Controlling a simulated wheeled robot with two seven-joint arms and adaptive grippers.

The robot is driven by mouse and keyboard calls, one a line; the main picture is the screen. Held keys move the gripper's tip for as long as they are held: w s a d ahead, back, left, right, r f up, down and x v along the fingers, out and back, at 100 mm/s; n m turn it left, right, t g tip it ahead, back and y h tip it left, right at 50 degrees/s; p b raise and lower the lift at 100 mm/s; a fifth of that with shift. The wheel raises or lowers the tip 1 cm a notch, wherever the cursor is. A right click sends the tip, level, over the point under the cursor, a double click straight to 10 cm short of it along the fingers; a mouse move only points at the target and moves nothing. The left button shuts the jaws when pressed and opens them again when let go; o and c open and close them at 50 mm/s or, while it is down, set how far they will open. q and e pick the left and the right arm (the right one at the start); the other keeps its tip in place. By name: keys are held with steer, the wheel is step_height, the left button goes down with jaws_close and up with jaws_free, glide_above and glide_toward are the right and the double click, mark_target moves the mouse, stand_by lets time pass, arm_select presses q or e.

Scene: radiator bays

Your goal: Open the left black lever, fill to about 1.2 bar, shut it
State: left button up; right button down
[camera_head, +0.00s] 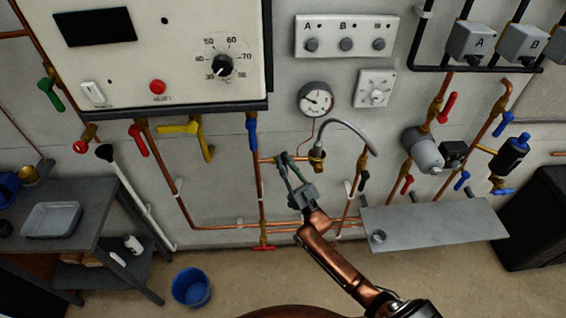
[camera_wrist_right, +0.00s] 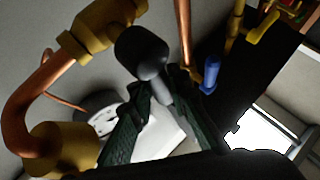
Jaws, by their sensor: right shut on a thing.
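The left black lever (camera_wrist_right: 146,62) shows in the right wrist view, beside brass fittings. My right gripper (camera_head: 284,166) is at the left end of the grey filling hose (camera_head: 350,131). Its dark fingers (camera_wrist_right: 160,105) are shut on the lever. In the head view the gripper mostly hides this lever. Another black lever (camera_head: 363,181) sits below the hose's right end. The round pressure gauge (camera_head: 315,99) is on the wall above; its needle points left, but the scale is too small to read. My left gripper is not in view.
A blue lever (camera_head: 252,132) is on the vertical copper pipe left of the gripper. A grey shelf (camera_head: 440,226) juts out at lower right. The control box (camera_head: 155,55) hangs at upper left. A blue bucket (camera_head: 191,287) stands on the floor.

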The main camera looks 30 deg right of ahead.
steer(key=shift+f, duration=0.1)
steer(key=c, duration=1.8)
jaws_free()
steer(key=v, duration=1.2)
